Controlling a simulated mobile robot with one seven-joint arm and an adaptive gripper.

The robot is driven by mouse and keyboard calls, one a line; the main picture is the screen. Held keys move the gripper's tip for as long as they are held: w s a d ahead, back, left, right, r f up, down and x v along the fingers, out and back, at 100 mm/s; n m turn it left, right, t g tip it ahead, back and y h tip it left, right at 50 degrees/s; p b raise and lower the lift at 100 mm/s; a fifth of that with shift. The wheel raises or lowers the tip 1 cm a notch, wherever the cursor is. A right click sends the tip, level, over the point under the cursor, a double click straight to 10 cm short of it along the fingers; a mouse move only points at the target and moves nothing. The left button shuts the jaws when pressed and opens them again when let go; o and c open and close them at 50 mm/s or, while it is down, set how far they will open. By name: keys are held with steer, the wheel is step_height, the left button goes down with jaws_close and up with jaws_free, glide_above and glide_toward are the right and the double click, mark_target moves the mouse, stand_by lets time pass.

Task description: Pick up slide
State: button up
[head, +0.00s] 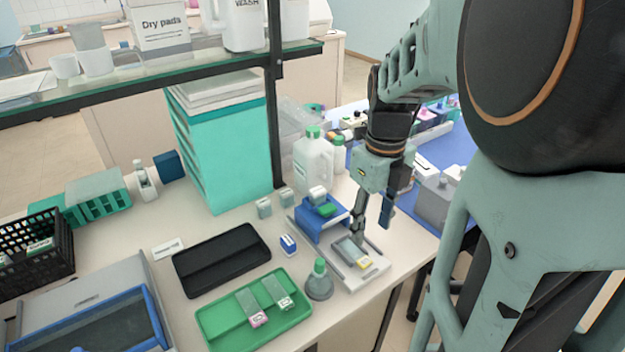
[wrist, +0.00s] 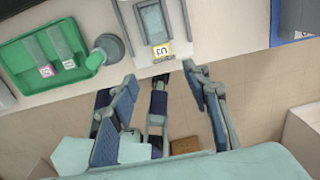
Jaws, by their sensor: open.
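A slide with a yellow label (head: 352,252) lies on a pale flat device (head: 374,271) near the bench's front edge. In the wrist view the slide (wrist: 153,22) is at top centre, its yellow label end towards my gripper. My gripper (head: 372,224) is open and empty, pointing down close to this slide. In the wrist view its fingers (wrist: 160,72) are spread apart, short of the label end. Two more slides, one with a pink label (head: 250,307) and one with a white label (head: 278,292), lie in a green tray (head: 215,325).
A grey bottle with a green cap (head: 319,280) stands between the tray and the device. A blue device (head: 322,222) sits just behind. A black tray (head: 222,260) lies to the left. A shelf (head: 150,80) overhangs the back. The bench's front edge is close.

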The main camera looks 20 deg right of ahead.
glide_above(367, 263)
steer(key=f, duration=0.4)
steer(key=shift+s+a+f, duration=0.1)
steer(key=shift+s+a, duration=0.05)
steer(key=shift+a, duration=0.1)
steer(key=shift+d+f, duration=0.2)
steer(key=shift+f, duration=2.95)
jaws_close()
